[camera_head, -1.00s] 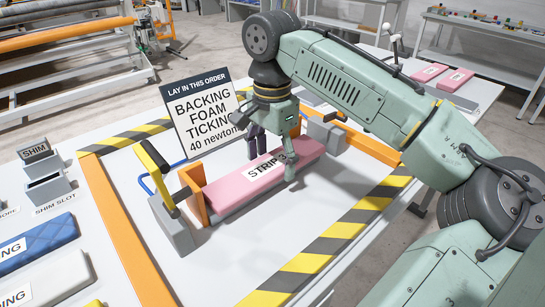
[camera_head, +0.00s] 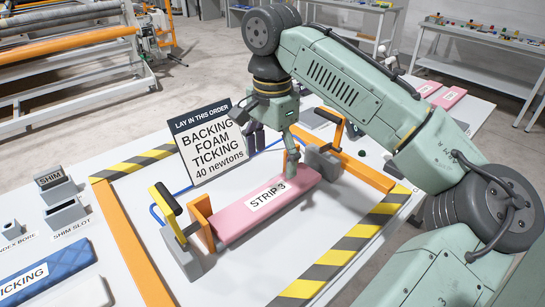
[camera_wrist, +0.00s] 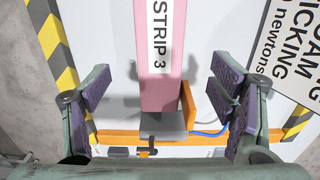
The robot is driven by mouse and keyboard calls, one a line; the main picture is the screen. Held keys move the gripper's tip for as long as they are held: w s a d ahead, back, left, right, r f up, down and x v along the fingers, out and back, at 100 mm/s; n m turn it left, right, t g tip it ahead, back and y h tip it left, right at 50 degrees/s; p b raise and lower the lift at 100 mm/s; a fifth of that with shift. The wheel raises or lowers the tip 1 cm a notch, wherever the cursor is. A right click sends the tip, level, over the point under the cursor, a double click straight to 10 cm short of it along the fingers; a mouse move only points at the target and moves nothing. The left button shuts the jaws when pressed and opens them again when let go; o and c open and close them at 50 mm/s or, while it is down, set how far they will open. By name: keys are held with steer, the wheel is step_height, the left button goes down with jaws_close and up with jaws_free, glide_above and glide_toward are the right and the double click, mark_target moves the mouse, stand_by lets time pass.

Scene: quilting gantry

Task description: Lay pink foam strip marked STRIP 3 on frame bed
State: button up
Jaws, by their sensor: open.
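The pink foam strip marked STRIP 3 (camera_head: 234,219) lies flat on the white frame bed (camera_head: 310,222), label up. Its near end is beside an orange upright plate (camera_head: 200,218), and its far end is by a grey clamp block. My gripper (camera_head: 272,146) is over the strip's far half, with its fingers spread. In the wrist view the strip (camera_wrist: 160,85) runs between the open, empty fingers (camera_wrist: 160,92), clear of both. Part of the strip's far end is hidden behind a finger in the head view.
A yellow-handled clamp (camera_head: 178,235) stands at the strip's near end, an orange-handled one (camera_head: 326,140) at the far end. A sign (camera_head: 210,140) stands behind the strip. Orange rails (camera_head: 125,240) and striped tape border the bed. Blue ticking (camera_head: 45,272) lies left.

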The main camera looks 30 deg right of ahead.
steer(key=shift+r, duration=1.6)
